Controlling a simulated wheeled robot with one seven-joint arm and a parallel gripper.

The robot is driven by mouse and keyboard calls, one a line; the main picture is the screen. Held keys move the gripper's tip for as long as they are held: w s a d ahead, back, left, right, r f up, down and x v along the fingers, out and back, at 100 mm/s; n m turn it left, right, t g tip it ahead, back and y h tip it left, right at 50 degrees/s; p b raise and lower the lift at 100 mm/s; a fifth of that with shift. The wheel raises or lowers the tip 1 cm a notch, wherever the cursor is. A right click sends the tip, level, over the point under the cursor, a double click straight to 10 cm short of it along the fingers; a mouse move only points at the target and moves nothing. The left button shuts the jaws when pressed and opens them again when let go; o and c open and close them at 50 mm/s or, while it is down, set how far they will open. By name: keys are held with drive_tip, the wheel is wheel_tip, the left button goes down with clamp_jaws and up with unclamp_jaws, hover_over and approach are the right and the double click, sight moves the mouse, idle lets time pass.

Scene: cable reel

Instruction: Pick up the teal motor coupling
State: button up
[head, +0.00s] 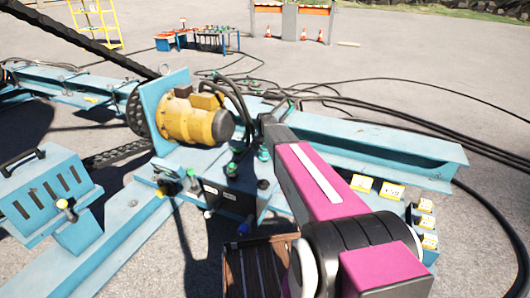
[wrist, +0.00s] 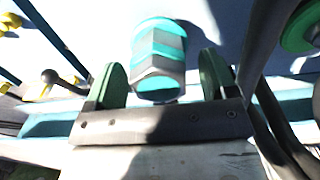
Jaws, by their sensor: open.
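The teal motor coupling (wrist: 158,50) shows in the wrist view as a short ribbed cylinder with teal and grey bands. It stands out ahead of my gripper (wrist: 162,64), with one green-padded finger on its left and one on its right. The fingers are apart and a gap shows on each side of the coupling; I see no contact. Its near end sits close to the gripper's dark palm bar. In the head view my arm reaches down to the blue frame beside the yellow motor (head: 190,118), and I cannot single out the coupling there.
Black cables (wrist: 258,60) run close to the right finger in the wrist view. A black ball-knobbed lever (wrist: 50,77) is at left. In the head view, yellow-labelled boxes (head: 392,190) line the blue beam, and a wooden crate (head: 250,270) is below my arm.

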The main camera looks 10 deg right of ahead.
drive_tip(key=shift+f, duration=0.35)
drive_tip(key=c, duration=1.1)
drive_tip(key=shift+r, duration=0.2)
